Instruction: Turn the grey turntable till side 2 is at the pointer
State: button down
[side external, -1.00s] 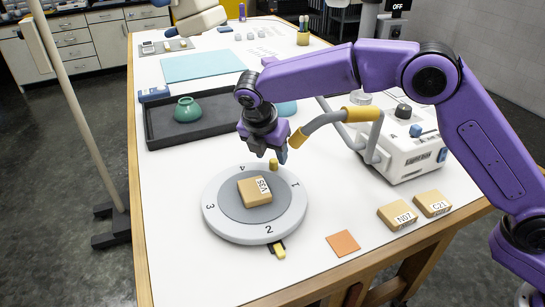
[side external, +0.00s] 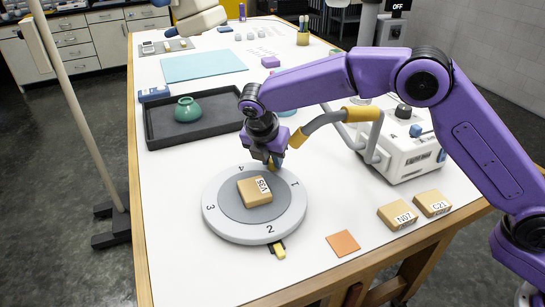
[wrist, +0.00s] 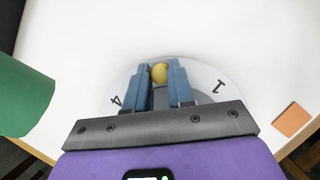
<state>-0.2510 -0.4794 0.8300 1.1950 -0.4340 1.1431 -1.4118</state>
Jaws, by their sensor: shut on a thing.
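The grey turntable (side external: 227,228) lies flat on the white table, with numbers 1 to 4 around its pale rim. Its 2 is at the front, close to the yellow-tipped pointer (side external: 280,252) and roughly in line with it. A tan block marked V35 (side external: 255,191) sits on the darker centre. My gripper (side external: 273,163) is at the back edge of the turntable, between the 4 and the 1. In the wrist view its blue fingers are shut on a yellow peg (wrist: 159,73) on the rim. The pointer is not seen in the wrist view.
Tan blocks N97 (side external: 397,215) and C21 (side external: 432,203) and an orange square (side external: 343,243) lie to the right. A white machine (side external: 400,158) with a grey pipe stands close beside my gripper. A dark tray (side external: 164,133) with a green pot (side external: 187,109) is behind left.

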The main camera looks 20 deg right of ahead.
jog(key=shift+w+a, duration=0.1)
jog(key=shift+a, duration=0.05)
jog(key=c, duration=1)
grip_release()
jog(key=v, duration=1.7)
jog(key=shift+r, duration=0.25)
